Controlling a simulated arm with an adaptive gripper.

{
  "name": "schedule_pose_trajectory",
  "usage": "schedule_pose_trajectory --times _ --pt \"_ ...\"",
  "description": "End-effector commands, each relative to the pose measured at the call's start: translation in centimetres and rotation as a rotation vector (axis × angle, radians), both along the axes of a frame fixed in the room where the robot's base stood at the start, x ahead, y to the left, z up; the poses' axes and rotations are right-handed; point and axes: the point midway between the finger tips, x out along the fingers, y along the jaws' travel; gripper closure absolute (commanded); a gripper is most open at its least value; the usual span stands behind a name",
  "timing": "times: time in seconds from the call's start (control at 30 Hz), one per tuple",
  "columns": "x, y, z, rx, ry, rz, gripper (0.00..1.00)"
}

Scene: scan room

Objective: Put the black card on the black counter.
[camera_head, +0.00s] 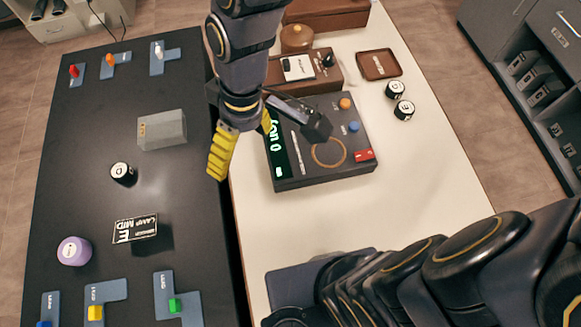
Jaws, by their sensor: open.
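A black card with white lettering (135,229) is at the lower middle of the black counter (190,225) on the left. A dark block-like shape or shadow shows beside its lower right, and I cannot tell whether the card lies flat or leans on something. My gripper (241,153) has yellow fingers and is open, with nothing visible between them. It hangs over the seam between the black counter and the white table (285,225), up and to the right of the card. One finger is partly hidden behind the wrist.
A dark console with a green display (325,180) stands right of my gripper. On the counter are a grey box (162,130), a black-and-white cylinder (123,173), a purple cylinder (74,251) and several blue-grey L-shaped plates. The counter's middle has free room.

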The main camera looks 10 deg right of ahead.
Motion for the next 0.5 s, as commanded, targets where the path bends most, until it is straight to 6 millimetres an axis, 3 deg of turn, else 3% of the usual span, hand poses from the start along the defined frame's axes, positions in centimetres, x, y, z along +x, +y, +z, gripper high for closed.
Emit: schedule_pose_trajectory --times 0.03,0.1,0.2,0.33,0.5 --pt "-1.2 -2.6 1.0 -0.049 0.001 -0.118 0.26" --pt "-3.3 -5.5 2.0 -0.112 0.024 -0.279 0.26" --pt "-6.1 -8.5 2.9 -0.182 0.052 -0.485 0.26" --pt "-8.9 -10.5 3.4 -0.237 0.087 -0.668 0.26" --pt "-10.0 -11.2 3.6 -0.256 0.1 -0.749 0.26"
